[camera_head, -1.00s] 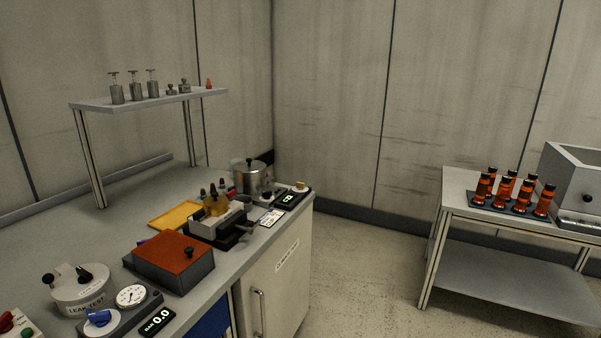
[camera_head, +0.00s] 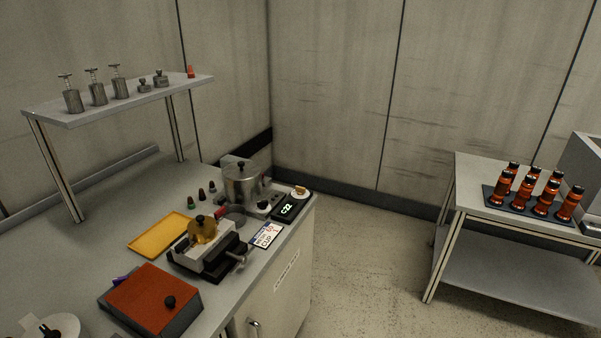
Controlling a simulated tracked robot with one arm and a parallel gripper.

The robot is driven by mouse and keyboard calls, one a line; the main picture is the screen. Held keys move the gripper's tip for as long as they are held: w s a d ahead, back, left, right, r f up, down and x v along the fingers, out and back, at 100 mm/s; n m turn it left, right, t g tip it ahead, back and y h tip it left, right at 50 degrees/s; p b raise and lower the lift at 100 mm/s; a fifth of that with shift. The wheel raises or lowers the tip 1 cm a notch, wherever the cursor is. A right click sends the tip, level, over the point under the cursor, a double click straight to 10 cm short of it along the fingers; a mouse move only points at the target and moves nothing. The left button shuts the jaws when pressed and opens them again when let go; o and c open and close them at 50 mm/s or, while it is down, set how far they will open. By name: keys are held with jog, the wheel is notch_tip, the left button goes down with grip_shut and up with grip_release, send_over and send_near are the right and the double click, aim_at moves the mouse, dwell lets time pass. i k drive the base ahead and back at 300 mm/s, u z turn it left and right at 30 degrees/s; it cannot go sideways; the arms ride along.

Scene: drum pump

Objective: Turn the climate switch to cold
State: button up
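A small black display (camera_head: 287,207) reading about "C22" sits at the bench's far right corner. Behind it is a small tan knob on a white round base (camera_head: 299,192). A dark knob on a white base (camera_head: 264,205) is just left of the display, in front of a lidded metal pot (camera_head: 242,182). I cannot tell which knob is the climate switch, and their settings are too small to read. My gripper is not in view.
The bench (camera_head: 95,236) also holds a yellow tray (camera_head: 161,234), a red-topped box (camera_head: 152,300), a vise-like fixture (camera_head: 205,254) and a printed card (camera_head: 267,236). A raised shelf (camera_head: 120,99) stands at left. Open floor (camera_head: 365,262) separates the bench from a table with orange bottles (camera_head: 543,198).

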aim_at(300, 190)
jog(key=u, duration=0.1)
jog(key=i, duration=1.8)
jog(key=u, duration=0.1)
